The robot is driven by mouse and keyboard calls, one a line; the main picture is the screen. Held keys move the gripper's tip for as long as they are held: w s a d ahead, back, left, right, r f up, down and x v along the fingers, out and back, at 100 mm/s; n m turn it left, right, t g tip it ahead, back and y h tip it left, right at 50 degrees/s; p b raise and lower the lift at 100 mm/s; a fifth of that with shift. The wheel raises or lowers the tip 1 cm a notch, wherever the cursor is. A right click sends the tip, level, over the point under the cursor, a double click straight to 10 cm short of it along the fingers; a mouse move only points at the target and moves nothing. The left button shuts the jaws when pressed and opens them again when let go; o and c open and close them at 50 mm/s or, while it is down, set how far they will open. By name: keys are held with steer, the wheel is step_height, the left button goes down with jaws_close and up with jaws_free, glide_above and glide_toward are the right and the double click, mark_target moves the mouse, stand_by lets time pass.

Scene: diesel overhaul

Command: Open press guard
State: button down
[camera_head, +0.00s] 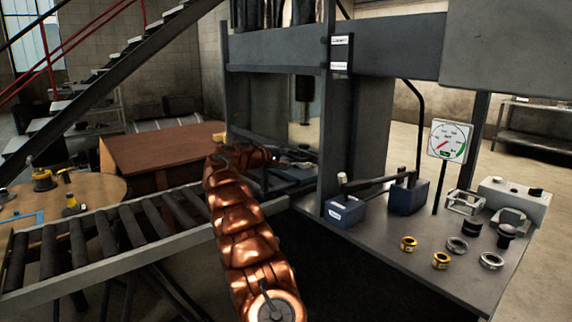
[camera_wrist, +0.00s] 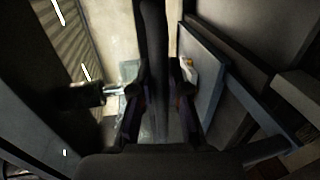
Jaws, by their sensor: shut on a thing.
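The press (camera_head: 340,130) is a large dark grey frame with a ram hanging between its uprights. A pale, seemingly see-through guard panel (camera_head: 304,134) shows below the ram, partly hidden by the near upright. My gripper (camera_head: 276,156) is at the left side of the press opening, at the end of my copper-coloured arm. In the wrist view, my gripper (camera_wrist: 160,98) has its two fingers on either side of a dark upright bar (camera_wrist: 153,45) and is shut on it. The bar looks like the guard's handle or edge; I cannot tell which.
A roller conveyor (camera_head: 128,240) runs up to the press from the left. On the right, a bench (camera_head: 390,265) carries a lever on blue blocks (camera_head: 406,196), a pressure gauge (camera_head: 449,141) and several gold and steel rings. A staircase (camera_head: 100,85) stands behind left.

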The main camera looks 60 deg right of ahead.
steer(key=p, duration=1.1)
glide_toward(302, 115)
steer(key=x, duration=0.5)
steer(key=shift+d, duration=0.15)
steer(key=c, duration=1.1)
jaws_free()
steer(key=shift+s, duration=0.1)
steer(key=shift+c, duration=0.2)
steer(key=v, duration=1.2)
